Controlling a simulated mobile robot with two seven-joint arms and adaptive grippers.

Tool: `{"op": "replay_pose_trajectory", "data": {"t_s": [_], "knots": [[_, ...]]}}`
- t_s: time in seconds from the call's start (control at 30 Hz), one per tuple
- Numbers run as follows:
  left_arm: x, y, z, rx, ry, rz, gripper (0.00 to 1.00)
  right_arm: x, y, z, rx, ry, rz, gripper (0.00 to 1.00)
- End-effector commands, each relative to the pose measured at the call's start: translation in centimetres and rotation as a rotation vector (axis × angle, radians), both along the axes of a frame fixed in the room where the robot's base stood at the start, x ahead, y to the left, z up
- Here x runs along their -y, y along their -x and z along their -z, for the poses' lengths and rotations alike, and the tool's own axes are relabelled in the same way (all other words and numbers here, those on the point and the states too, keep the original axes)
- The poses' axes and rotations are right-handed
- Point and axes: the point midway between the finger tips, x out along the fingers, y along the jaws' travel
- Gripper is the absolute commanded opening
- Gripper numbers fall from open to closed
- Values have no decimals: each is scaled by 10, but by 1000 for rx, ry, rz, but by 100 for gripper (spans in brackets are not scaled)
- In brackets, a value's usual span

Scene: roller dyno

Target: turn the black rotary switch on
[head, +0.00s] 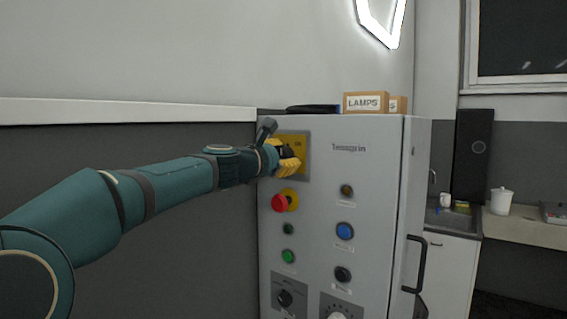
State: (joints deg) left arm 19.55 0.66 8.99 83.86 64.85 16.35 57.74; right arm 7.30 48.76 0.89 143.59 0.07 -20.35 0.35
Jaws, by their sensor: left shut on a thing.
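My left gripper (287,160) reaches in from the left to the upper left of a grey cabinet front. It is shut at a yellow plate (300,142) with small lettering that looks like "ON". A dark part at its fingers appears to be the black rotary switch (284,150), mostly hidden by the gripper. The fingers are closed on it. Its turned position cannot be made out. My right gripper is not in view.
Below the gripper are a red mushroom button (280,202), a green button (288,256) and a lower black knob (285,297). A blue button (345,231) sits to the right. A cabinet handle (415,265) sticks out. A LAMPS box (365,103) stands on top.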

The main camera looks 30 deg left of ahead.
Motion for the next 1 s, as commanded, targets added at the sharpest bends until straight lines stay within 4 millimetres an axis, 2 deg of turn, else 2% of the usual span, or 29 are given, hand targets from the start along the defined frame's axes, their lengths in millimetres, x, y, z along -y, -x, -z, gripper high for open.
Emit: {"op": "replay_pose_trajectory", "data": {"t_s": [0.6,1.0], "knots": [[0,0,1,44,-549,0,4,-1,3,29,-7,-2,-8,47],[0,0,0,58,-736,0,4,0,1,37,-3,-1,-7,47]]}}
